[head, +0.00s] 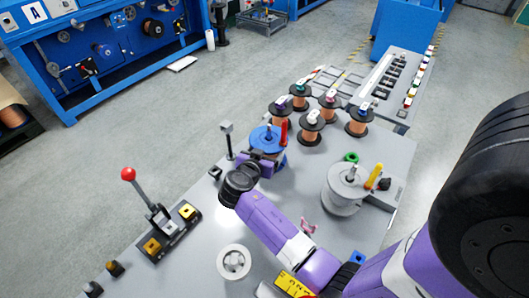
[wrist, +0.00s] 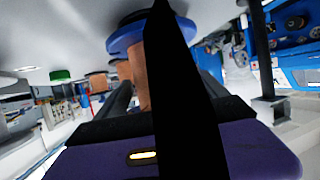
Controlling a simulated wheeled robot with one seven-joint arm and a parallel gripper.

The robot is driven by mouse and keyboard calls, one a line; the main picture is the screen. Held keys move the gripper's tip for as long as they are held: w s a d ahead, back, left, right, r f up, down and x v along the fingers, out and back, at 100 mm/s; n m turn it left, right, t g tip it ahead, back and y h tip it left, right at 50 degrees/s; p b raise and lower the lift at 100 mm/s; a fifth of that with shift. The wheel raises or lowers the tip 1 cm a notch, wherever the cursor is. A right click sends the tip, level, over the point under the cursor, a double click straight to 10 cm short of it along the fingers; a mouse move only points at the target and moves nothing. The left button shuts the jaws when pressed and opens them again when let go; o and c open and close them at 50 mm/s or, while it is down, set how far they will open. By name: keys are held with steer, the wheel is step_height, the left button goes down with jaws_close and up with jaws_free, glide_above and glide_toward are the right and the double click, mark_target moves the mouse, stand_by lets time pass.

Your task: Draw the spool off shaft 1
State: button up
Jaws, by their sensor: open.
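A spool with a blue flange (head: 264,137) and a copper winding stands on a shaft at the middle of the grey table in the head view. A red handle (head: 284,131) rises at its right side. My gripper (head: 267,158) is open at the near side of this spool, low against it. In the wrist view the blue flange (wrist: 122,38) and the copper winding (wrist: 139,82) lie just beyond a black finger, which hides part of them. I cannot tell whether the fingers touch the spool. No shaft number is readable.
A grey drum (head: 345,190) with a yellow handle (head: 374,176) stands to the right. Several copper spools (head: 312,128) stand behind. A red-knobbed lever (head: 128,174) and a thin post (head: 228,140) are at left. A white ring (head: 233,261) lies in front.

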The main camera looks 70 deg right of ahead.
mark_target(266, 142)
jaws_close()
steer(key=shift+r, duration=0.2)
stand_by(0.3)
steer(key=shift+r+p, duration=0.7)
steer(key=shift+r, duration=1.15)
stand_by(1.7)
steer(key=shift+r+p, duration=0.9)
steer(key=shift+r, duration=0.75)
steer(key=shift+r, duration=0.15)
stand_by(0.3)
steer(key=shift+r+p, duration=0.75)
steer(key=shift+r, duration=0.85)
